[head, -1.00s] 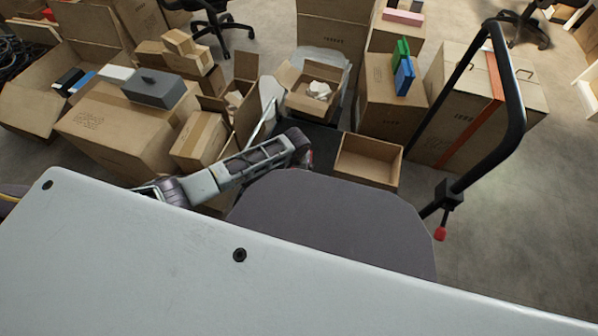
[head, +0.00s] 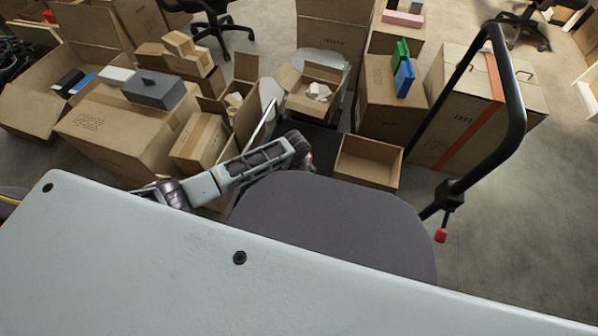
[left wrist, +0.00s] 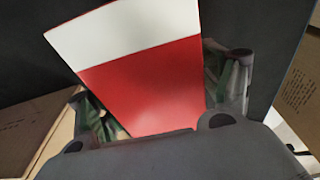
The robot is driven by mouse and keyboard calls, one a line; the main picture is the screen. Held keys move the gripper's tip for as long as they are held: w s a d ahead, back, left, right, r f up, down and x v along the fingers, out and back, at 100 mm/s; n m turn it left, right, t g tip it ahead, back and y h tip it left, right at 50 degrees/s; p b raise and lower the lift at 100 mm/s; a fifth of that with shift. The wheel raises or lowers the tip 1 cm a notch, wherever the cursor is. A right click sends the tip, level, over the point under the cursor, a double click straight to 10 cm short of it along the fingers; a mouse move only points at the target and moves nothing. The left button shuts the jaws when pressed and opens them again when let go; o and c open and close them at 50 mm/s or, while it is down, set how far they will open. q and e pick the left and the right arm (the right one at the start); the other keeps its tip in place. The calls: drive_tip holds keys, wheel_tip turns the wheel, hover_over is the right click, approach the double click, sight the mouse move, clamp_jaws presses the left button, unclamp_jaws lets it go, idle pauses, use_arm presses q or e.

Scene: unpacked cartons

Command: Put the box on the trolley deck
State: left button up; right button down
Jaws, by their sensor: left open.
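The box is red with a white end (left wrist: 150,85) and lies on the dark trolley deck in the left wrist view. My left gripper (left wrist: 165,105) is open, with one finger on either side of the box; I cannot tell whether they touch it. In the head view my left gripper (head: 304,150) is over the dark trolley deck (head: 322,139), and the box is almost wholly hidden there. My right gripper is not in view.
An open empty carton (head: 368,162) sits at the deck's right, beside the trolley's black handle (head: 513,100). Another open carton (head: 312,90) with white paper is behind. Cartons crowd the left (head: 130,125); floor is clear at the right.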

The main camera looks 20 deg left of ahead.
use_arm(q)
drive_tip(key=shift+r, duration=0.1)
drive_tip(key=shift+s+r+p, duration=0.15)
drive_tip(key=shift+r+p, duration=0.45)
drive_tip(key=shift+r, duration=0.55)
drive_tip(key=shift+s+r+p, duration=0.2)
drive_tip(key=shift+r+p, duration=0.4)
drive_tip(key=shift+r, duration=0.5)
drive_tip(key=shift+s+r+p, duration=0.15)
drive_tip(key=shift+r+p, duration=0.45)
drive_tip(key=shift+r, duration=0.55)
drive_tip(key=r, duration=0.1)
drive_tip(key=r+p, duration=0.1)
drive_tip(key=r, duration=0.1)
drive_tip(key=shift+s+r+p, duration=0.1)
drive_tip(key=shift+s+p, duration=0.15)
drive_tip(key=shift+p, duration=0.05)
drive_tip(key=shift+s+r+p, duration=0.15)
drive_tip(key=shift+r+p, duration=0.25)
drive_tip(key=shift+r, duration=0.6)
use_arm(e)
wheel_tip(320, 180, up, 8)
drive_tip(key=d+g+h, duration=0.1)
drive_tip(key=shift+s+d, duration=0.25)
use_arm(q)
drive_tip(key=shift+m, duration=0.3)
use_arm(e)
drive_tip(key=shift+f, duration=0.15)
